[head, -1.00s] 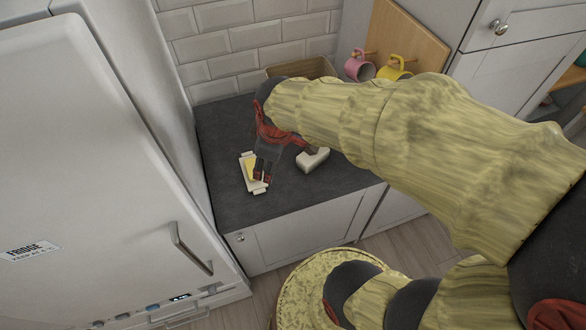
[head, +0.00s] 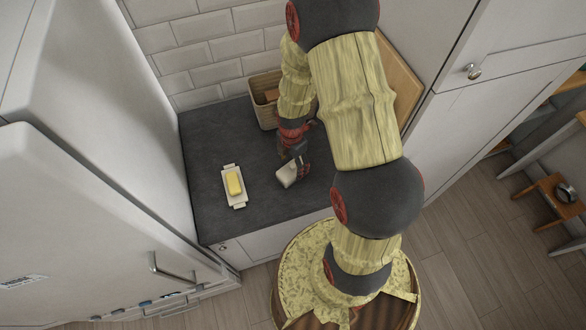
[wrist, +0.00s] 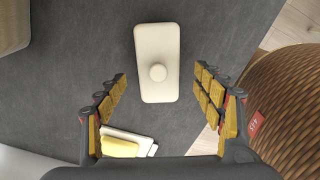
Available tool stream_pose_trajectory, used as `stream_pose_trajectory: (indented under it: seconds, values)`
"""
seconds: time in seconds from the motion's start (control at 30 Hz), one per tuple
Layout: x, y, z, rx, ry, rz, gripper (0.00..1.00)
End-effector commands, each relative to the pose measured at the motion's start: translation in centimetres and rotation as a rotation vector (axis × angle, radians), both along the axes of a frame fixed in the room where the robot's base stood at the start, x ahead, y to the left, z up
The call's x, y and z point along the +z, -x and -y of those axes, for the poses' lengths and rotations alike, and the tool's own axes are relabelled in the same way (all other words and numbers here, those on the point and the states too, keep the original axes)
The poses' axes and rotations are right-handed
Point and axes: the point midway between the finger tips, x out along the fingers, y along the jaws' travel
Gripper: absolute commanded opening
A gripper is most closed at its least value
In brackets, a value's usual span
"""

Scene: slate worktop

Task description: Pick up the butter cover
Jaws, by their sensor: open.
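The butter cover (wrist: 157,88) is a white rounded block with a round knob on top, lying on the slate worktop. In the head view the cover (head: 288,174) sits right of the butter dish, partly behind my gripper (head: 299,160). In the wrist view my gripper (wrist: 161,95) is open and empty, with one finger on each side of the cover and gaps between. I cannot tell its height above the cover. The yellow butter (head: 234,183) rests on the white dish (head: 240,204); the dish also shows at the lower left of the wrist view (wrist: 140,141).
The fridge (head: 80,200) borders the left side. The worktop's front edge runs just in front of the dish and cover. Bare slate lies around the cover.

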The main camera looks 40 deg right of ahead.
Motion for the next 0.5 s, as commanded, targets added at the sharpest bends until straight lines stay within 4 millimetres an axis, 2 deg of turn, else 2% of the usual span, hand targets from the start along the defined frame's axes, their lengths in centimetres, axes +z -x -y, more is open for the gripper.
stream_pose_trajectory:
  seconds: [0.3, 0.5]
  values:
    - [-3.7, -0.2, 0.6, 0.0, -0.002, -0.004, 0.68]
    - [-5.0, -0.4, 0.7, -0.001, 0.0, 0.0, 0.68]
